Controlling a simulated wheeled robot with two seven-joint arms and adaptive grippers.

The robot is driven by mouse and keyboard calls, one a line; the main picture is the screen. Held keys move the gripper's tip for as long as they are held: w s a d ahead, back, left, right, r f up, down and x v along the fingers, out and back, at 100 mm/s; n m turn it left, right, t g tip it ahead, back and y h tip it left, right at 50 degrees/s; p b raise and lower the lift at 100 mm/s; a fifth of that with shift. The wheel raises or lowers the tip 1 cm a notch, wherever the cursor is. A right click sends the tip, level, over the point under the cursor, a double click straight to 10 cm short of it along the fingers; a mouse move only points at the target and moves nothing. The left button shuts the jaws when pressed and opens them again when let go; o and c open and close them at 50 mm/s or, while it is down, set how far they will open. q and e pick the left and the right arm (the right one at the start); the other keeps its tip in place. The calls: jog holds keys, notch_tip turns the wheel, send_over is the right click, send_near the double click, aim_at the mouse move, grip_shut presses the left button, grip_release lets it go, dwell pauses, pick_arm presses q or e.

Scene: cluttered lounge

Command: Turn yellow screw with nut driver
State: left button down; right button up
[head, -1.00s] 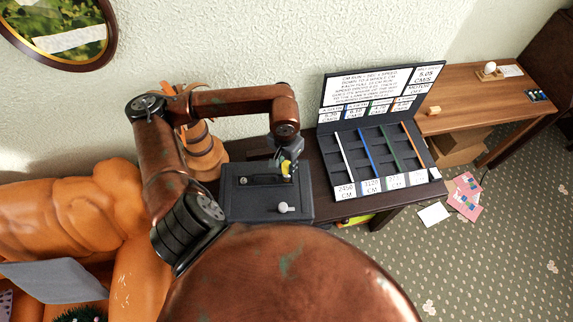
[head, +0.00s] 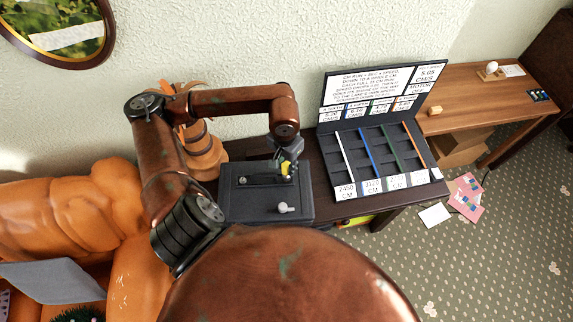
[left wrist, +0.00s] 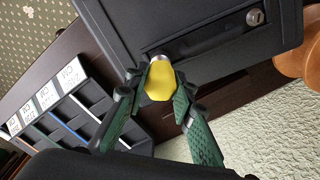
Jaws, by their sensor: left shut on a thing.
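A dark grey box (head: 240,206) stands on the dark table, with a long recess in its top. A round silver screw-like part (left wrist: 255,17) sits at one end of the recess. My left gripper (head: 287,165) is over the other end, shut on a yellow piece (left wrist: 160,82) with a silver metal collar (left wrist: 159,55). The yellow piece lies between the two green-padded fingers. The collar's far end is at the recess; I cannot tell whether the piece is the screw or the nut driver's handle. My right gripper is not in view.
A white knob (head: 283,208) sticks up from the box's near part. A black display board (head: 384,140) with coloured strips stands right of the box. A brown wooden desk (head: 470,100) is further right. An orange sofa (head: 90,200) is at the left, the wall behind.

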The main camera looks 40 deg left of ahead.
pick_arm(q)
jog(key=shift+d+f+b, duration=0.1)
jog(key=shift+f+b, duration=0.25)
jog(key=shift+f, duration=0.1)
jog(key=shift+s+r, duration=0.1)
jog(key=shift+r+p, duration=0.75)
jog(key=shift+r, duration=1.55)
